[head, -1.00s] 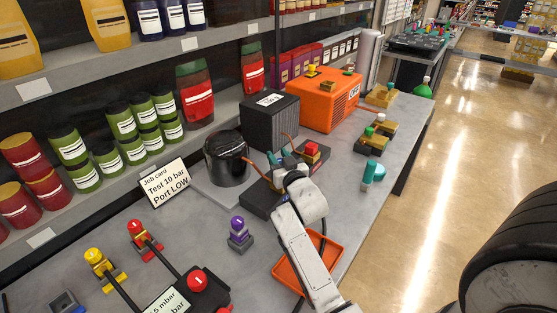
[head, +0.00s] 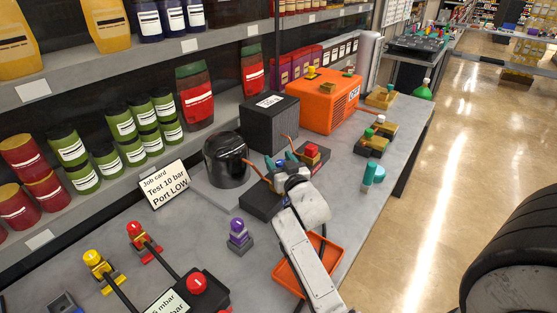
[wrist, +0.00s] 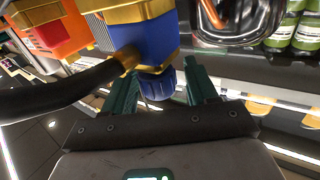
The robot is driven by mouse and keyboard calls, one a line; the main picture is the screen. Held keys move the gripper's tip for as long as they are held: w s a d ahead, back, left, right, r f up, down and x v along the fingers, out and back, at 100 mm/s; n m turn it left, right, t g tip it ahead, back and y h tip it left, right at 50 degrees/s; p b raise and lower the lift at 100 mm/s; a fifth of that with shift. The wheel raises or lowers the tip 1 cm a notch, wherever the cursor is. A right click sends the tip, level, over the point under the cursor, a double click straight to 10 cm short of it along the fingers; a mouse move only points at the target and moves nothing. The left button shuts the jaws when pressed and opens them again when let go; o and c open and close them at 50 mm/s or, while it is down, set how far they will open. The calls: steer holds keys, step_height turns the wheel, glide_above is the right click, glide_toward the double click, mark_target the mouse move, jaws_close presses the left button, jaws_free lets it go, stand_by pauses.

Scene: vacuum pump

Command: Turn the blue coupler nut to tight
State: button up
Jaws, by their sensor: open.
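The blue coupler nut (wrist: 160,84) shows in the wrist view as a ribbed blue knob under a blue block with gold bands (wrist: 153,40). My gripper (wrist: 162,72) is open, with one teal finger on each side of the nut. The left finger is close to the nut, and a gap shows on the right. I cannot tell whether either finger touches it. In the head view my gripper (head: 281,161) is at the pump assembly, beside the black canister (head: 226,160). My wrist hides most of the nut there.
A dark hose (wrist: 60,93) runs to the blue block at left in the wrist view. A red-topped fitting (head: 311,152) stands right of my gripper, and a purple-topped part (head: 239,234) stands in front. An orange tray (head: 287,273) lies under my arm. The job card (head: 164,184) stands left.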

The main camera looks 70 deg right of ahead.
steer(key=b+v, duration=0.2)
steer(key=v, duration=0.7)
steer(key=shift+s+a, duration=0.2)
steer(key=shift+a, duration=0.05)
